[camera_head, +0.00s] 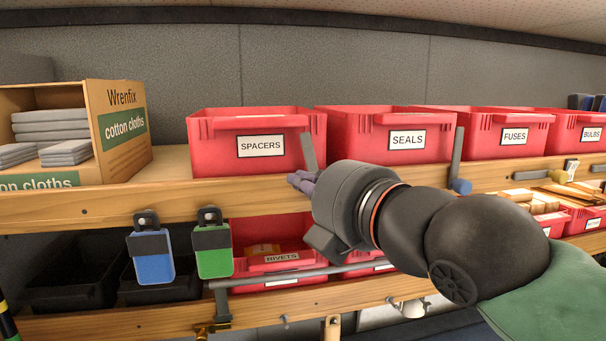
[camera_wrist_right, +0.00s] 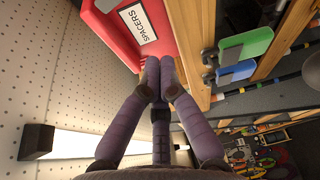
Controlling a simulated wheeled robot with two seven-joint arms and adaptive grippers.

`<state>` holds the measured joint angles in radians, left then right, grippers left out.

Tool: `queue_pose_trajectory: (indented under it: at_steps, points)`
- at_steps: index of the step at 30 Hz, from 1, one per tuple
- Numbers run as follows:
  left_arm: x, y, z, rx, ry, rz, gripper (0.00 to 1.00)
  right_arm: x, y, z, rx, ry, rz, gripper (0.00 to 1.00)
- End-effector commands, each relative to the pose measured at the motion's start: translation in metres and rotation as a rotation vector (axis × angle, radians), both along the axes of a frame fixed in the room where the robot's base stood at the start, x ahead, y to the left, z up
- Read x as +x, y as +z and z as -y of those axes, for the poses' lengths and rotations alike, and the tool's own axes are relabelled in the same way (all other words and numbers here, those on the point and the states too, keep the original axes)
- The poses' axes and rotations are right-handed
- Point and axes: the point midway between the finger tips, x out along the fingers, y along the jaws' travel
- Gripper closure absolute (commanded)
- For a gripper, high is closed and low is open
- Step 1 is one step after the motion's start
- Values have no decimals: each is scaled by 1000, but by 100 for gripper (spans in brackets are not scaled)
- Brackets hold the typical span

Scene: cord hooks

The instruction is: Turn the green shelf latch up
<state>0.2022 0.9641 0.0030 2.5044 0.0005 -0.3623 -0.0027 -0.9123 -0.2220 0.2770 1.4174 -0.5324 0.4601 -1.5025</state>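A grey latch bar (camera_head: 308,151) stands nearly upright, leaning slightly, at the upper shelf's front edge by the SPACERS bin; its base is hidden behind my right gripper and I see no green on it. A similar grey bar (camera_head: 457,152) with a blue hub (camera_head: 461,187) stands upright farther right. My right gripper (camera_head: 301,182) has its purple fingers at the first bar's lower end; I cannot tell if they touch. In the right wrist view its fingertips (camera_wrist_right: 158,70) are together beside the SPACERS bin (camera_wrist_right: 140,25), with no latch visible between them. My left gripper is out of view.
A green tag (camera_head: 214,262) and a blue tag (camera_head: 151,268) hang from dark hooks on the shelf edge, left of my gripper. Red bins (camera_head: 390,135) line the upper shelf. A cotton cloths box (camera_head: 120,150) stands left. A grey rail (camera_head: 290,273) runs below.

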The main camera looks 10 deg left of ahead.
Motion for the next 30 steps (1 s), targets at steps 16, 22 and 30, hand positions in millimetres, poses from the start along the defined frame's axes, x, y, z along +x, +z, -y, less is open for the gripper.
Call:
queue_pose_trajectory:
  at_steps: [16,22,30]
  points:
    - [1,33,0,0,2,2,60,66,1,-32,1,-3,-6,100]
    - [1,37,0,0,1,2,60,71,2,-19,0,-1,-5,100]
    - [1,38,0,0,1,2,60,72,2,-15,-1,0,-4,100]
